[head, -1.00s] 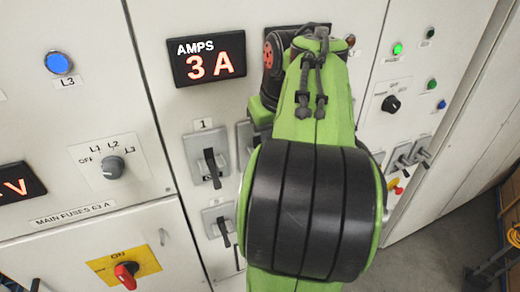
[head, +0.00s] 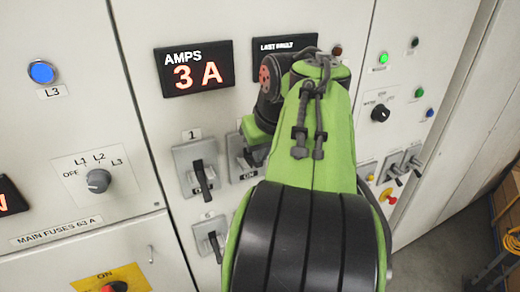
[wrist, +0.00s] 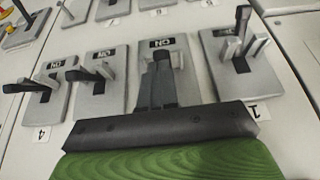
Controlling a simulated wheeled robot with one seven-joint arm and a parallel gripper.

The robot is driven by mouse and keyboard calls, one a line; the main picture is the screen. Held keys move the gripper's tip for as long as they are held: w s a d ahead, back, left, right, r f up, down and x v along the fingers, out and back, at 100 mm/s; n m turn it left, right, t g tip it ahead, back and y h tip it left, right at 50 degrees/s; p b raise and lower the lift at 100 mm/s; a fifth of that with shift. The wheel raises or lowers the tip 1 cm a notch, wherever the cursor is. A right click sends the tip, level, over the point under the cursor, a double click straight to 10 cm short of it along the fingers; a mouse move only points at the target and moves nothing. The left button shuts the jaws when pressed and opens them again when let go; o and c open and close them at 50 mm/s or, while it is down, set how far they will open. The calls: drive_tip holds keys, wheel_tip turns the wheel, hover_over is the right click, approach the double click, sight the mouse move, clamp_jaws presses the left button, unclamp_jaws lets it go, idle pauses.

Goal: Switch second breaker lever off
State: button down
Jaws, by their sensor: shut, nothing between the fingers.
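The second breaker (head: 238,160) is a grey plate right of breaker 1 in the head view, partly hidden by my arm. In the wrist view its plate (wrist: 185,90) has an ON label at the top. My gripper (wrist: 157,68) is shut and empty, its dark fingers in front of this plate. The fingers overlap the second lever, so I cannot tell its position or whether they touch it. The head view hides my fingertips behind the arm. Breaker 1's dark lever (head: 201,178) points down; it also shows at the right of the wrist view (wrist: 241,22).
Breakers with dark levers (wrist: 90,75) and (wrist: 35,86) stand left of the second in the wrist view. Another breaker lever (head: 215,245) is below breaker 1. An amps display (head: 195,68) reads 3 A. A rotary knob (head: 98,181) is at left, a red-yellow button (head: 387,196) at right.

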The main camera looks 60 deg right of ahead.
drive_tip(key=shift+s+a+f+t+h+b, duration=0.15)
drive_tip(key=shift+s+f+t+h+b, duration=0.35)
drive_tip(key=shift+b, duration=0.8)
drive_tip(key=shift+s+a+f+t+h+b, duration=0.15)
drive_tip(key=shift+t+h+b, duration=0.15)
drive_tip(key=shift+t+b, duration=0.75)
drive_tip(key=shift+s+a+f+t+h+b, duration=0.25)
drive_tip(key=shift+t+h+b, duration=0.2)
drive_tip(key=shift+b, duration=1.05)
drive_tip(key=shift+d, duration=0.1)
